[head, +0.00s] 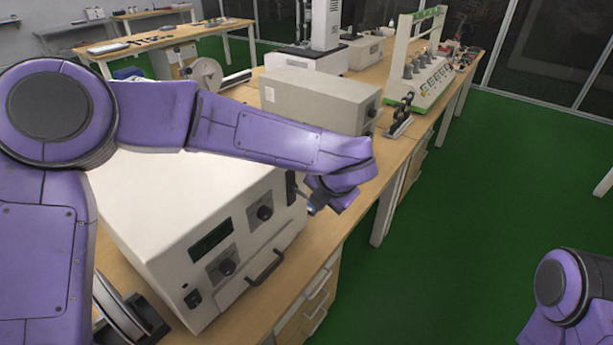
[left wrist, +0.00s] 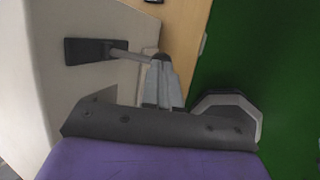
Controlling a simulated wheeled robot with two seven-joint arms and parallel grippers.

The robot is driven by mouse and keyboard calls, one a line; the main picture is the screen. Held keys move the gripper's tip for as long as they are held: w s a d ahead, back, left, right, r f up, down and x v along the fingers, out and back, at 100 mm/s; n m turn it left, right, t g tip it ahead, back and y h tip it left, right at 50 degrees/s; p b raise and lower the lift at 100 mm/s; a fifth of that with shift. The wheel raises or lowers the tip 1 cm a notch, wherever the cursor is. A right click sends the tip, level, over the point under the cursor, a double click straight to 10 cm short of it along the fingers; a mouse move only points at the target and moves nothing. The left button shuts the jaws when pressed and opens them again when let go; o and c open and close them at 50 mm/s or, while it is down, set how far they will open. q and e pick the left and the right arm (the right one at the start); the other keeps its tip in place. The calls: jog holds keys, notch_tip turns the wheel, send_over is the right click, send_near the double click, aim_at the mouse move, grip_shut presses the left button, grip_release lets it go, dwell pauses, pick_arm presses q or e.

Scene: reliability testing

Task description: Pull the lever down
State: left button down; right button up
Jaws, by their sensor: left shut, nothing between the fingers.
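The lever (left wrist: 128,54) is a grey rod standing out from a dark slotted plate (left wrist: 88,50) on the side of a beige box-shaped machine (left wrist: 45,20). The machine (head: 170,215) fills the lower left of the head view, and the dark plate (head: 290,186) shows on its front near the right edge. My left gripper (left wrist: 160,68) is shut and empty, its fingertips at the outer end of the lever. Whether they touch it I cannot tell. In the head view my left gripper (head: 314,208) is partly hidden by my wrist. My right gripper is out of view.
The machine's front has knobs, a dark display (head: 210,238) and a black handle (head: 264,267). It stands on a wooden bench (head: 318,262) with drawers. Another beige instrument (head: 318,102) stands behind my left forearm. The green floor (head: 455,215) to the right is clear.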

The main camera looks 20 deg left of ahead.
pick_arm(q)
jog(key=shift+s+d+f+m+t+y+b, duration=0.1)
jog(key=shift+f+m+t+y+b, duration=0.2)
jog(key=shift+f+t+y+b, duration=0.7)
jog(key=shift+d+f+m+t+y+b, duration=0.1)
jog(key=shift+f+m+t+y+b, duration=0.15)
jog(key=shift+f+y, duration=1.35)
jog(key=v, duration=1.4)
jog(key=shift+r+p, duration=0.4)
jog(key=shift+a, duration=0.2)
